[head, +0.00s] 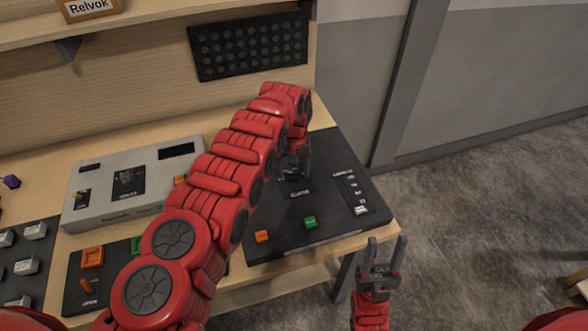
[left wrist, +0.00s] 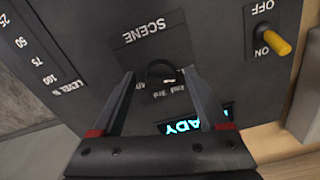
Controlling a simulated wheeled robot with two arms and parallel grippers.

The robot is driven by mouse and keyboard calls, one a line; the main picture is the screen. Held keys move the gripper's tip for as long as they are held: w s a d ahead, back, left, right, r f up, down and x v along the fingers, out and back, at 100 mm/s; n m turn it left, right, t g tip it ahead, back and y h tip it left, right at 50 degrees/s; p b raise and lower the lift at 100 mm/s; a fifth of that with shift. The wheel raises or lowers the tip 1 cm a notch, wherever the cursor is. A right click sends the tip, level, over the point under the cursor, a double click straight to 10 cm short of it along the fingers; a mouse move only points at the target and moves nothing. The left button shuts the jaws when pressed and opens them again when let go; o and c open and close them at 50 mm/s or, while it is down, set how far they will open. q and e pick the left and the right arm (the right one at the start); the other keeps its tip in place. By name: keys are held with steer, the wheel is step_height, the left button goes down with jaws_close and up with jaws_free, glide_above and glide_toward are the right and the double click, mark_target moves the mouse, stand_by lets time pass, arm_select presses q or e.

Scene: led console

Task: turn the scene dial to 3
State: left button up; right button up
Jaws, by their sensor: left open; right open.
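The scene dial (left wrist: 163,71) is a dark round knob below the printed SCENE label in the left wrist view. Small markings sit around it, but its pointer setting cannot be read clearly. My left gripper (left wrist: 159,72) is open, with one fingertip on either side of the dial; contact cannot be told. In the head view, my left gripper (head: 294,170) is over the right-hand black console (head: 330,218) and hides the dial. My right gripper (head: 384,255) is open and empty, off the table's front right edge.
A lit display (left wrist: 195,120) and a yellow toggle switch (left wrist: 275,40) are near the dial. The black console also has a white slider knob (head: 360,210), a green button (head: 310,222) and an orange button (head: 262,236). A grey console (head: 103,208) stands left, partly behind my arm.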

arm_select(q)
jaws_close()
steer(key=shift+a+f+m+b, duration=0.1)
steer(key=shift+f+m+b, duration=0.15)
steer(key=shift+m+b, duration=1.05)
steer(key=m+b, duration=0.7)
steer(key=shift+m+b, duration=0.75)
steer(key=shift+m, duration=0.15)
steer(key=m, duration=0.2)
steer(key=shift+r+m+b, duration=0.15)
steer(key=shift+m+b, duration=0.15)
steer(key=shift+b, duration=0.1)
steer(key=m, duration=0.2)
steer(key=shift+w+a+r+m, duration=0.1)
steer(key=shift+m, duration=1.7)
steer(key=shift+w, duration=0.1)
